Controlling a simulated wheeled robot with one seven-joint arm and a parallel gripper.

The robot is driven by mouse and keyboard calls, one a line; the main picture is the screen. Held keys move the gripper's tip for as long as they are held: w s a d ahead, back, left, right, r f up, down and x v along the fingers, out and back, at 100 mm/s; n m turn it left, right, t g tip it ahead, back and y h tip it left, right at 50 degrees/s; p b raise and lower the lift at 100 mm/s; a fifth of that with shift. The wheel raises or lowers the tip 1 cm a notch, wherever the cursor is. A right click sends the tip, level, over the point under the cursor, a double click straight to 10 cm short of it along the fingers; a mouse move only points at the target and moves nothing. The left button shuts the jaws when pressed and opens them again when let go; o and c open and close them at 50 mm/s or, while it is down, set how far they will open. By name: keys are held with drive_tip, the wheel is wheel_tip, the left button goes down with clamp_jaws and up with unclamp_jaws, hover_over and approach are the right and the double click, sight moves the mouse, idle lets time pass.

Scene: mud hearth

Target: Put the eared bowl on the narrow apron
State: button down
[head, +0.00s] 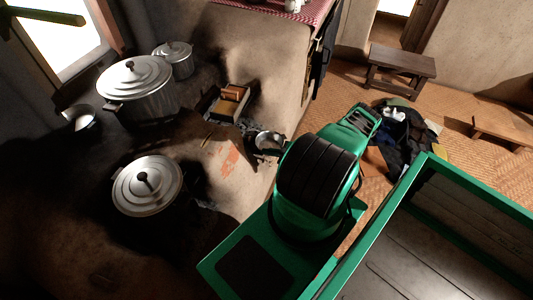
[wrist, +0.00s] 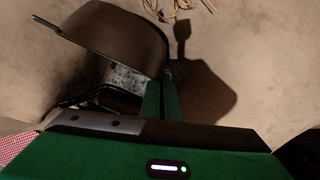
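A dark bowl with a flat ear (wrist: 115,35) fills the upper left of the wrist view, tilted. My gripper (wrist: 163,88) has its two green fingers close together at the bowl's right side, seemingly pinching its wall; the exact contact is partly hidden. In the head view the bowl (head: 267,139) shows small and grey, just left of my arm, over the hearth's right edge; my fingers are mostly hidden there. The narrow apron seems to be the pale mud strip (head: 214,162) with a reddish patch, left of and below the bowl.
A large lidded pot (head: 138,88), a smaller lidded pot (head: 173,60) and a lidded pot in front (head: 147,185) stand on the hearth. A small bowl (head: 78,118) is at far left. A tray with a brownish block (head: 230,100) lies behind the strip. A bench (head: 402,64) stands beyond.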

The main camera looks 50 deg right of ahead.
drive_tip(key=shift+f, duration=0.15)
drive_tip(key=c, duration=2)
unclamp_jaws()
